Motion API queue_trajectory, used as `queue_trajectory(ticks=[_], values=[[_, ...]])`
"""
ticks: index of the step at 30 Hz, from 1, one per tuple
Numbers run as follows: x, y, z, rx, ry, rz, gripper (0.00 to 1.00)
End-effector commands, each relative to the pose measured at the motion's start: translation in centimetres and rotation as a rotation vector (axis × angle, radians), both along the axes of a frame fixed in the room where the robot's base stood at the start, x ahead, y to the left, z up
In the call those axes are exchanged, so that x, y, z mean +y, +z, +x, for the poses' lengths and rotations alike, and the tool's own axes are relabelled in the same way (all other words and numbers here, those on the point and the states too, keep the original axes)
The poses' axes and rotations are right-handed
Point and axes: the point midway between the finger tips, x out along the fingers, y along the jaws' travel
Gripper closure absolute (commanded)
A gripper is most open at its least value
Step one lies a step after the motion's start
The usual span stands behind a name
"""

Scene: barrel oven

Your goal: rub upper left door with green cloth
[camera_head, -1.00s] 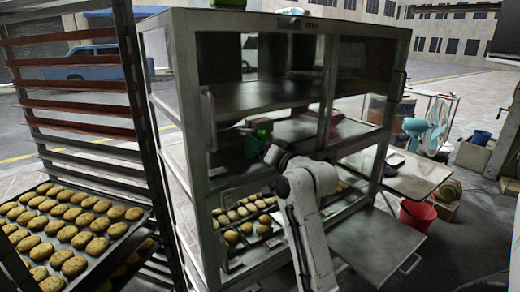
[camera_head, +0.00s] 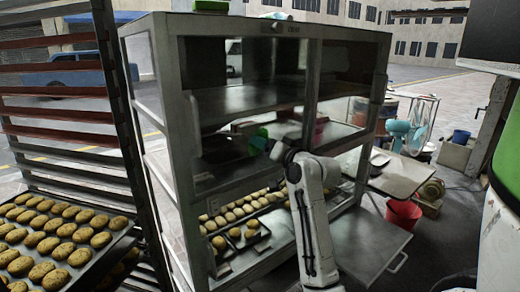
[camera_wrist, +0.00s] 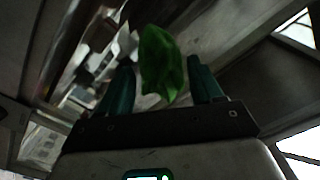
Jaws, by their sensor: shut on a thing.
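The green cloth (camera_head: 259,140) is a small crumpled piece at the end of my arm in the head view. It also shows in the wrist view (camera_wrist: 160,65), between two dark green fingers. My gripper (camera_wrist: 162,82) is shut on it. The upper left door (camera_head: 245,75) is a dark glass pane in a grey metal frame on the cabinet.
A rack with trays of cookies (camera_head: 68,235) stands left of the cabinet. More cookies lie on a tray (camera_head: 222,258) inside the cabinet's lower level. A metal panel (camera_head: 368,243) sticks out at the lower right. A red bucket (camera_head: 403,214) and a blue fan (camera_head: 398,130) stand at the right.

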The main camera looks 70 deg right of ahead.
Motion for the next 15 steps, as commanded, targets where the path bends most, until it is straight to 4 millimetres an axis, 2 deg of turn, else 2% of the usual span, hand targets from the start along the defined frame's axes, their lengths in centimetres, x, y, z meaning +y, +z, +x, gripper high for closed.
queue_trajectory(ticks=[6,15], values=[[-0.6,0.1,-0.4,-0.001,0.000,-0.001,0.59],[0.6,0.1,0.4,0.001,0.002,0.001,0.59]])
